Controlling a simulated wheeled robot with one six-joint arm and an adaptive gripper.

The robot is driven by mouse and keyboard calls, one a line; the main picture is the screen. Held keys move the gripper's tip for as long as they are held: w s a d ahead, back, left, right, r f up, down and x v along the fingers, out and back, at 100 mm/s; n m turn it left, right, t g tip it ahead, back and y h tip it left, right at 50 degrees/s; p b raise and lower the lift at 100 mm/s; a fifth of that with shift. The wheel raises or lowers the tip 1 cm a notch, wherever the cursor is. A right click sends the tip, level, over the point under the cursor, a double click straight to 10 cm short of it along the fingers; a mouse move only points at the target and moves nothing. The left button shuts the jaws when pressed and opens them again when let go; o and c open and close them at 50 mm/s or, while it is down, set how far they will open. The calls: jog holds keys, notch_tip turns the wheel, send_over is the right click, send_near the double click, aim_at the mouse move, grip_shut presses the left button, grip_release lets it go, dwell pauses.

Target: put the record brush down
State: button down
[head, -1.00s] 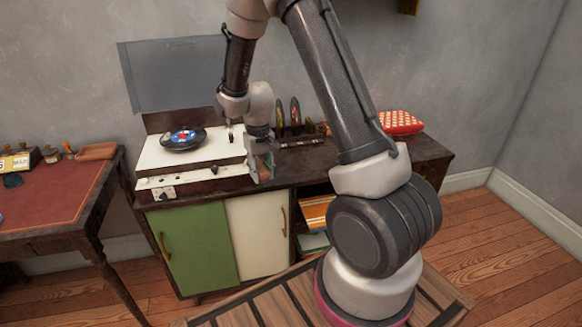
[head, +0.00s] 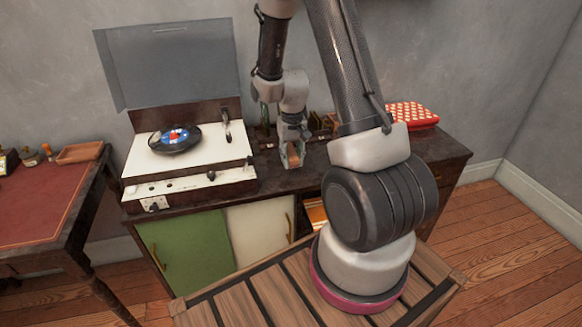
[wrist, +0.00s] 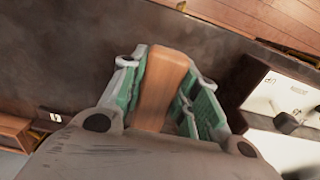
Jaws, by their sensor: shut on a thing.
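The record brush (wrist: 162,88) is a wooden-brown block between the green-lined fingers of my gripper (wrist: 165,95) in the wrist view. In the head view my gripper (head: 292,160) is over the dark cabinet top (head: 245,190), just right of the record player (head: 190,155). The brush shows there as a small brown patch (head: 295,158) between the fingers. My gripper is shut on it. I cannot tell whether the brush touches the cabinet top. Its underside is hidden.
The record player has a raised lid (head: 170,65) and a record (head: 175,138) on it. A wooden record holder (head: 320,125) stands behind my gripper. A red patterned item (head: 412,115) lies at the right. A desk (head: 50,205) stands at the left. Bare cabinet top shows around my gripper.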

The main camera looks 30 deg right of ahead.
aim_at(292, 176)
jog(key=shift+f, duration=2)
jog(key=shift+f, duration=0.15)
jog(key=shift+f, duration=0.4)
jog(key=c, duration=1.1)
grip_release()
